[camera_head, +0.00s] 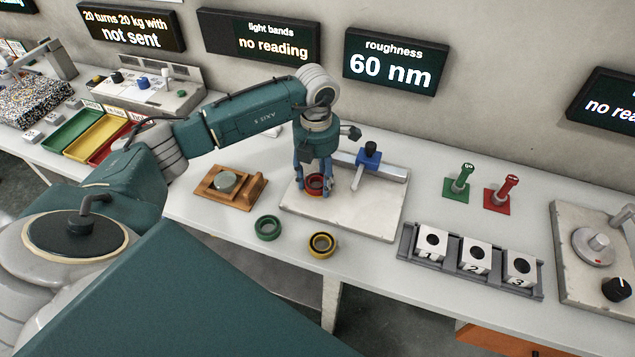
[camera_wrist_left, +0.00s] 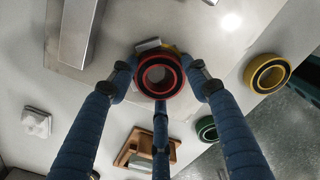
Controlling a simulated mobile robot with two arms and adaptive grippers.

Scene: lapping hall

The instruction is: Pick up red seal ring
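The red seal ring (camera_head: 315,184) is over the pale stone plate (camera_head: 372,222), between the fingers of my left gripper (camera_head: 314,186). In the left wrist view the red ring (camera_wrist_left: 142,84) shows its round face and dark bore. Two blue fingers of the left gripper (camera_wrist_left: 160,66) flank it, and a third reaches its lower edge. The fingertips are at or very near the ring's rim; I cannot tell whether they press on it. Whether the ring rests on the plate or is slightly raised is also unclear. My right gripper is not in view.
A green ring (camera_head: 268,228) and a yellow ring (camera_head: 321,245) lie in front of the plate. A wooden holder (camera_head: 246,203) stands left. A numbered block rack (camera_head: 530,290) and green and red gauges stand right.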

